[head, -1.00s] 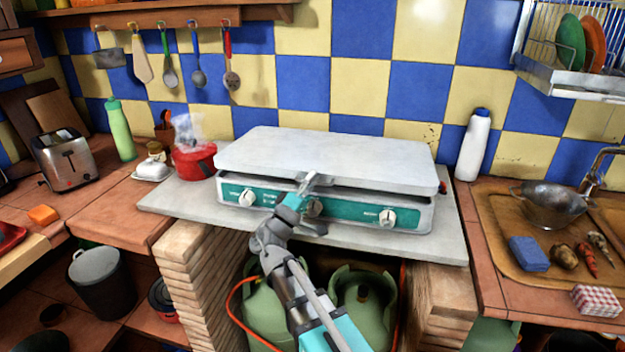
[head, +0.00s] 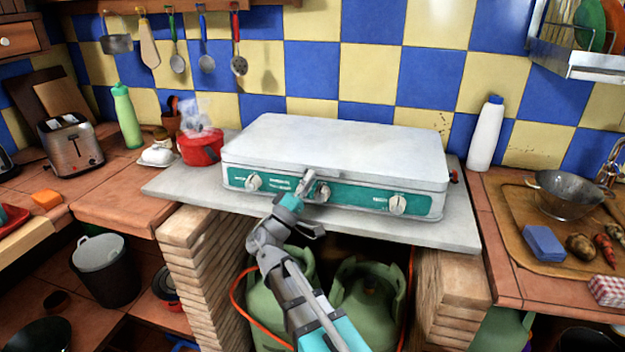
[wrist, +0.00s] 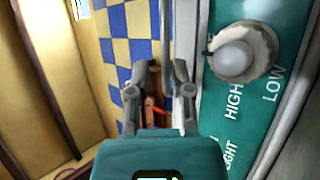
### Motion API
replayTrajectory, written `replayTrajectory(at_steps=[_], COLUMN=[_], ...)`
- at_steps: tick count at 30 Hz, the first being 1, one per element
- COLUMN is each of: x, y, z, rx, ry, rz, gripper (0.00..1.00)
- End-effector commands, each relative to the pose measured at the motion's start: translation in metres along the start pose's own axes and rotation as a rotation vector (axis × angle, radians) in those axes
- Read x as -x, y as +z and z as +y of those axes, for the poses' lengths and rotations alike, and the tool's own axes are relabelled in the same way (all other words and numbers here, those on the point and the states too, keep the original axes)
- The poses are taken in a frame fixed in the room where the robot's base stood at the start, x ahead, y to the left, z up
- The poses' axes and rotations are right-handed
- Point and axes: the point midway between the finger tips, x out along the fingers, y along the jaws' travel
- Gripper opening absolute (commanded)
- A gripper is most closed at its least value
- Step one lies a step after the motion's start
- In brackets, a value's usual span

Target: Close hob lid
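The hob (head: 350,195) is a grey box with a teal front panel and white knobs, on a grey slab. Its pale grey lid (head: 340,145) lies flat over it, with no clear gap along the front edge. My gripper (head: 308,186) is at the front of the hob, just below the lid's front edge, left of centre. I cannot tell whether it touches the lid or panel. In the wrist view my gripper (wrist: 167,75) shows two fingers a little apart with nothing held, beside the teal panel (wrist: 225,110) and a knob (wrist: 238,55).
A red pot (head: 200,147) stands close to the hob's left side. A white bottle (head: 486,135) stands behind right. A wooden tray with a colander (head: 567,195) is on the right counter. Green gas bottles (head: 365,300) and brick pillars (head: 195,275) are below.

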Motion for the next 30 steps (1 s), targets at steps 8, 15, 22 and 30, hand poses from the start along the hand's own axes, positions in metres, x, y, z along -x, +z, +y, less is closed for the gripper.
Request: replayTrajectory(at_steps=[8,15,22,30], x=[0.013,0.024,0.033,0.044], y=[-0.001,-0.002,-0.002,-0.003], z=[-0.009,-0.015,-0.021,-0.028], rx=[-0.001,-0.001,0.000,0.000], ry=[-0.002,-0.003,-0.003,-0.002], rz=[0.000,0.000,0.000,-0.001], gripper=[0.25,0.25,0.25,0.25])
